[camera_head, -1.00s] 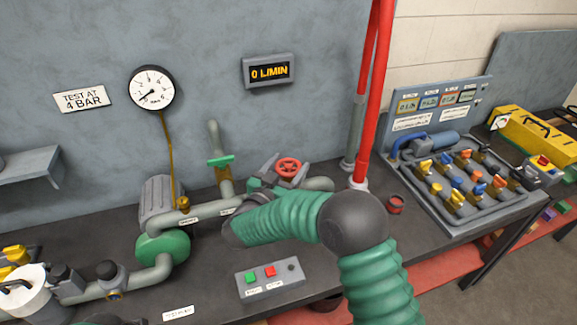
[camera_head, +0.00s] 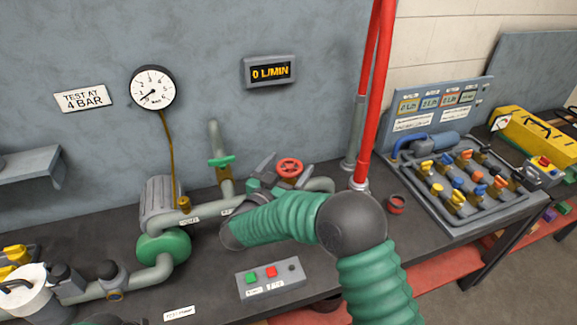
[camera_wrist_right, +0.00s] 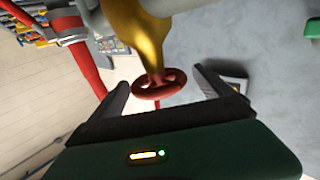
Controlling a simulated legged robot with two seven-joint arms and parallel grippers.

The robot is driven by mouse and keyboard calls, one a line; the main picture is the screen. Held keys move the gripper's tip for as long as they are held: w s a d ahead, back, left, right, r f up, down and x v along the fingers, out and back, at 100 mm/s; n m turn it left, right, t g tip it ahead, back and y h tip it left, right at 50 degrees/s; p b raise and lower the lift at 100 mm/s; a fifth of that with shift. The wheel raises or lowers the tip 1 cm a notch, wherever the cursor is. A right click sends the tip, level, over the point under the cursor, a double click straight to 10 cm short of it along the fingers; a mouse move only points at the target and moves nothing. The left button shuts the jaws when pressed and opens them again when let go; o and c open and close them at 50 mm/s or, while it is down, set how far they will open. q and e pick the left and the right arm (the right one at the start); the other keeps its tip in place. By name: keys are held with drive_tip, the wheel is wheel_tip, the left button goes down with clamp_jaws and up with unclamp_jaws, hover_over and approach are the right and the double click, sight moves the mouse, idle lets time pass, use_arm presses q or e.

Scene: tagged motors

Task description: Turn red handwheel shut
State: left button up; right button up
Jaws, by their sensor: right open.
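The red handwheel (camera_head: 289,168) sits on the pipework at the middle of the bench, below the flow display. It also shows in the right wrist view (camera_wrist_right: 160,84), at the end of a brass valve body (camera_wrist_right: 138,35). My right gripper (camera_head: 275,172) is open, with its fingers beside the handwheel in the head view. In the right wrist view the wheel lies between the two spread fingers (camera_wrist_right: 160,82). I cannot tell whether either finger touches it. My right forearm hides part of the pipe. My left gripper is not in view.
A red vertical pipe (camera_head: 372,100) stands just right of the handwheel. A green-handled valve (camera_head: 221,161) and a gauge (camera_head: 152,88) near zero are to the left. The display (camera_head: 269,71) reads 0 L/MIN. A button box (camera_head: 270,278) lies in front.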

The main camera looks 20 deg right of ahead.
drive_tip(key=b+v, duration=0.1)
drive_tip(key=v, duration=1.5)
drive_tip(key=shift+s+a+b, duration=0.15)
drive_tip(key=shift+a+b, duration=0.15)
drive_tip(key=shift+b, duration=0.05)
drive_tip(key=w+n+t+y, duration=0.3)
drive_tip(key=w+n+y, duration=0.2)
drive_tip(key=w+y, duration=0.3)
drive_tip(key=s+d+f+n+g+y, duration=0.1)
drive_tip(key=s+d+f+g, duration=0.3)
drive_tip(key=s, duration=0.5)
drive_tip(key=s+d+f+n+g+y, duration=0.1)
drive_tip(key=s+d+f+g+y, duration=0.1)
drive_tip(key=s+d+f+g, duration=0.2)
drive_tip(key=s+d+f+n+g+y, duration=0.1)
drive_tip(key=s+d+f+g, duration=0.3)
drive_tip(key=s+f, duration=0.4)
drive_tip(key=s+g, duration=0.1)
drive_tip(key=s, duration=0.5)
drive_tip(key=shift+s+d+f+n+y, duration=0.25)
drive_tip(key=shift+f+n+y, duration=0.05)
drive_tip(key=shift+n, duration=0.1)
